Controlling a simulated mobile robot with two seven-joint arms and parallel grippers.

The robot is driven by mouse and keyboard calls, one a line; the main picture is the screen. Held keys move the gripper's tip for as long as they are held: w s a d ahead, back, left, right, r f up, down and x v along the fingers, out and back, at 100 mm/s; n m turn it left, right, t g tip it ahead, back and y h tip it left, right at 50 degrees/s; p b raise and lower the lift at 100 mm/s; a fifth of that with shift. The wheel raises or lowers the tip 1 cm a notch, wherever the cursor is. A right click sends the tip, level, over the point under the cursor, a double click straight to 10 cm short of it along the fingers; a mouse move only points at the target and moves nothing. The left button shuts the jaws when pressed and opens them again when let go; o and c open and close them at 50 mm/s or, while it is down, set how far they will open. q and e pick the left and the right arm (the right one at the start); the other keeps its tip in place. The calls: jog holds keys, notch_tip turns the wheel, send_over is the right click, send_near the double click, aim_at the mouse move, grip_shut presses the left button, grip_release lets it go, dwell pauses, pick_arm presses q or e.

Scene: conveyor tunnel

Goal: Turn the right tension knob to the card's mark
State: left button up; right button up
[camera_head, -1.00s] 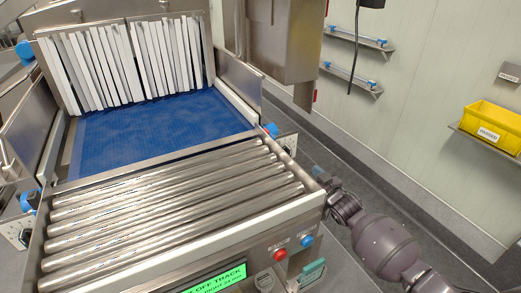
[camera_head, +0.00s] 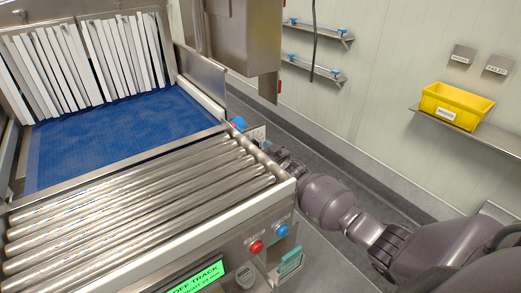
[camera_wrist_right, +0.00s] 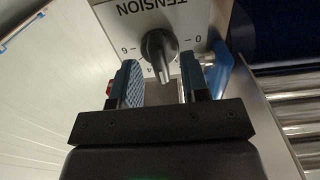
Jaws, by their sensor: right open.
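The right tension knob (camera_wrist_right: 158,46) is dark grey, on a pale plate (camera_wrist_right: 112,14) lettered TENSION, with 6, 4 and 0 readable. Its narrow end points down in the right wrist view, just right of the 4. My right gripper (camera_wrist_right: 160,82) is open, its two blue-padded fingers apart on either side of the knob's lower end, not closed on it. In the head view my right gripper (camera_head: 274,154) is small and partly hidden at the conveyor's right side. I cannot make out a card with a mark. My left gripper is not in view.
The steel rollers (camera_head: 130,205) and blue belt (camera_head: 120,150) lie left of my arm. A green display (camera_head: 195,277) reads OFF TRACK. Red (camera_head: 256,247) and blue (camera_head: 281,230) buttons are on the front panel. A yellow bin (camera_head: 455,105) sits on a wall shelf.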

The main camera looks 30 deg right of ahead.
jog(key=shift+w+a, duration=0.1)
jog(key=shift+w, duration=0.25)
grip_shut()
